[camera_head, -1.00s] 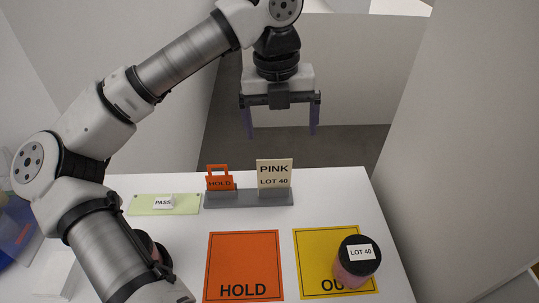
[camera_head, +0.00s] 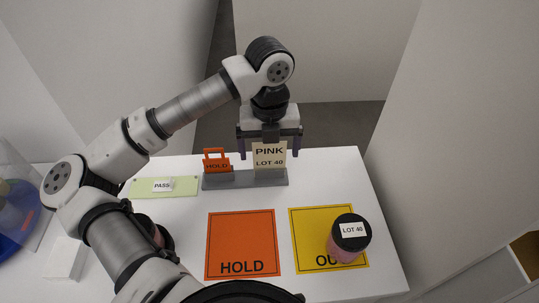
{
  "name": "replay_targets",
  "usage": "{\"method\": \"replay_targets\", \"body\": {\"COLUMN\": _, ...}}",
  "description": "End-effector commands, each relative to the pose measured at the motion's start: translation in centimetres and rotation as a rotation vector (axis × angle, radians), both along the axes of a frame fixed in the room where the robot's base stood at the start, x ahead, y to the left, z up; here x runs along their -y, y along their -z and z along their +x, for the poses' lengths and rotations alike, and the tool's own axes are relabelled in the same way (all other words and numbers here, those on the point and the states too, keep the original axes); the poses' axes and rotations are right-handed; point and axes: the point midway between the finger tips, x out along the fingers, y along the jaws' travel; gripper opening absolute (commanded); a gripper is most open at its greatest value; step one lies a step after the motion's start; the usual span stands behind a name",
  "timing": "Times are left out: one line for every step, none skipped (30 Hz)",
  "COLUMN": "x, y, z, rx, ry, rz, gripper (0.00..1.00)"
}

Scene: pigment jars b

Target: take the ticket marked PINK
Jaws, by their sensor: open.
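The ticket marked PINK, LOT 40 (camera_head: 269,157) is a cream card standing upright in a grey holder (camera_head: 233,181) near the table's back edge. My gripper (camera_head: 270,150) points down at the card's upper part, with one finger showing on each side of it. The fingers are apart. I cannot tell whether they touch the card or how far behind it they are. An orange HOLD tag (camera_head: 217,166) with a handle stands in the same holder, just left of the card.
A jar labelled LOT 40 (camera_head: 349,230) stands on the yellow mat (camera_head: 308,222), right front. An orange HOLD mat (camera_head: 242,235) lies bare beside it. A green strip (camera_head: 143,188) with a PASS label (camera_head: 162,184) lies left of the holder. Another jar (camera_head: 152,233) is partly hidden behind my arm.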

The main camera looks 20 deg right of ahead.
Motion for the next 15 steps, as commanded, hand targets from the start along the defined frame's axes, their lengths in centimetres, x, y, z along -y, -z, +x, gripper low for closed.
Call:
{"method": "replay_targets", "body": {"x": 0.0, "y": 0.4, "z": -0.1, "rx": -0.004, "ry": 0.0, "rz": -0.002, "gripper": 0.94}}
{"method": "replay_targets", "body": {"x": 0.0, "y": 0.9, "z": -0.1, "rx": -0.004, "ry": 0.0, "rz": -0.002, "gripper": 0.94}}
{"method": "replay_targets", "body": {"x": 0.0, "y": 1.4, "z": -0.1, "rx": -0.002, "ry": 0.001, "rz": -0.002, "gripper": 0.94}}
{"method": "replay_targets", "body": {"x": 0.0, "y": 1.7, "z": -0.1, "rx": -0.002, "ry": 0.001, "rz": -0.002, "gripper": 0.94}}
{"method": "replay_targets", "body": {"x": 0.0, "y": 1.9, "z": -0.1, "rx": 0.0, "ry": 0.001, "rz": -0.002, "gripper": 0.94}}
{"method": "replay_targets", "body": {"x": 0.0, "y": 2.2, "z": -0.1, "rx": 0.0, "ry": 0.002, "rz": -0.001, "gripper": 0.94}}
{"method": "replay_targets", "body": {"x": 0.0, "y": 2.3, "z": -0.1, "rx": 0.0, "ry": 0.002, "rz": 0.0, "gripper": 0.94}}
{"method": "replay_targets", "body": {"x": 0.0, "y": 2.4, "z": -0.1, "rx": 0.0, "ry": 0.002, "rz": 0.0, "gripper": 0.94}}
{"method": "replay_targets", "body": {"x": 0.0, "y": 2.4, "z": -0.1, "rx": 0.001, "ry": 0.002, "rz": 0.0, "gripper": 0.94}}
{"method": "replay_targets", "body": {"x": 0.0, "y": 2.4, "z": -0.1, "rx": 0.001, "ry": 0.002, "rz": 0.0, "gripper": 0.94}}
{"method": "replay_targets", "body": {"x": 0.0, "y": 2.4, "z": 0.0, "rx": 0.001, "ry": 0.002, "rz": 0.0, "gripper": 0.94}}
{"method": "replay_targets", "body": {"x": 0.0, "y": 2.4, "z": 0.0, "rx": 0.001, "ry": 0.002, "rz": 0.0, "gripper": 0.94}}
{"method": "replay_targets", "body": {"x": 0.0, "y": 2.4, "z": 0.0, "rx": 0.001, "ry": 0.001, "rz": 0.0, "gripper": 0.94}}
{"method": "replay_targets", "body": {"x": 0.0, "y": 2.4, "z": 0.0, "rx": 0.001, "ry": 0.001, "rz": 0.0, "gripper": 0.92}}
{"method": "replay_targets", "body": {"x": 0.0, "y": 2.4, "z": 0.0, "rx": 0.001, "ry": 0.001, "rz": 0.0, "gripper": 0.87}}
